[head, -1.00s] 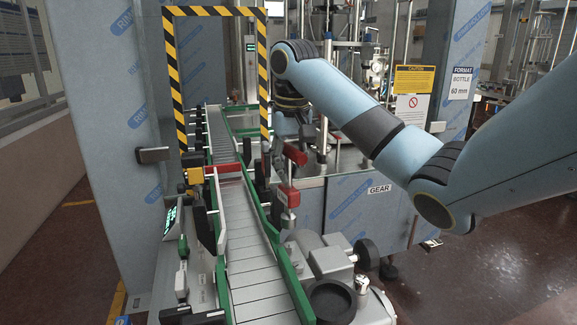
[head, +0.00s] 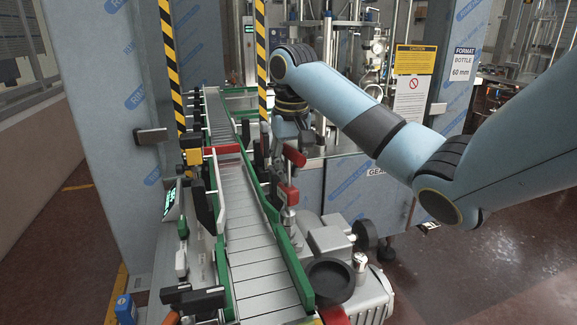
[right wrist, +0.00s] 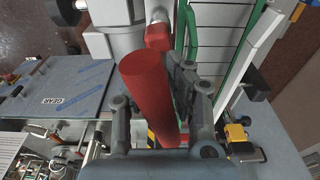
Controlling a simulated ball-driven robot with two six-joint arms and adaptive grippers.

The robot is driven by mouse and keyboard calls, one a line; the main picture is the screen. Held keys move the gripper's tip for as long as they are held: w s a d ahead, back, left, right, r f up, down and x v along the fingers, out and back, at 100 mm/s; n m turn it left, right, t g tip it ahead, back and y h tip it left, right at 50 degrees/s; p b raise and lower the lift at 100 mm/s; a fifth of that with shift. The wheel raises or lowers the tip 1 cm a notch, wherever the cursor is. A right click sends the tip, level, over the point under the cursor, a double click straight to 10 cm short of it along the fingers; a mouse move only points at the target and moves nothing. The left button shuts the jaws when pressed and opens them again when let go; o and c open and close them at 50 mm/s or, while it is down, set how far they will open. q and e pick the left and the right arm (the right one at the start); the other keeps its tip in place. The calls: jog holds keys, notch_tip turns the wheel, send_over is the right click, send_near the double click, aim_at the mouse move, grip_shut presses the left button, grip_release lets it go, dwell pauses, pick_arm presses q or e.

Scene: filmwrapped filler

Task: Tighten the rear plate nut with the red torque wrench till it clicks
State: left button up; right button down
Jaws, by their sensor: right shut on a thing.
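The red torque wrench shows in the right wrist view as a thick red cylinder (right wrist: 153,90) between my right gripper's fingers (right wrist: 158,108). In the head view my right gripper (head: 284,150) is beside the green-railed conveyor, pointing down, with a red end (head: 294,155) showing at its fingers. The gripper is shut on the wrench. A second red block (head: 287,193) shows just below, above a small metal post; I cannot tell whether it belongs to the wrench. The rear plate nut cannot be made out. My left gripper is not in view.
The slatted conveyor (head: 258,270) runs away from me between green rails. A striped post (head: 262,60) stands close behind my right gripper.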

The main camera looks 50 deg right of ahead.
jog(key=shift+r+p, duration=0.1)
jog(key=shift+p, duration=0.2)
jog(key=shift+f, duration=0.25)
dwell(0.6)
jog(key=shift+f, duration=0.9)
jog(key=m, duration=0.3)
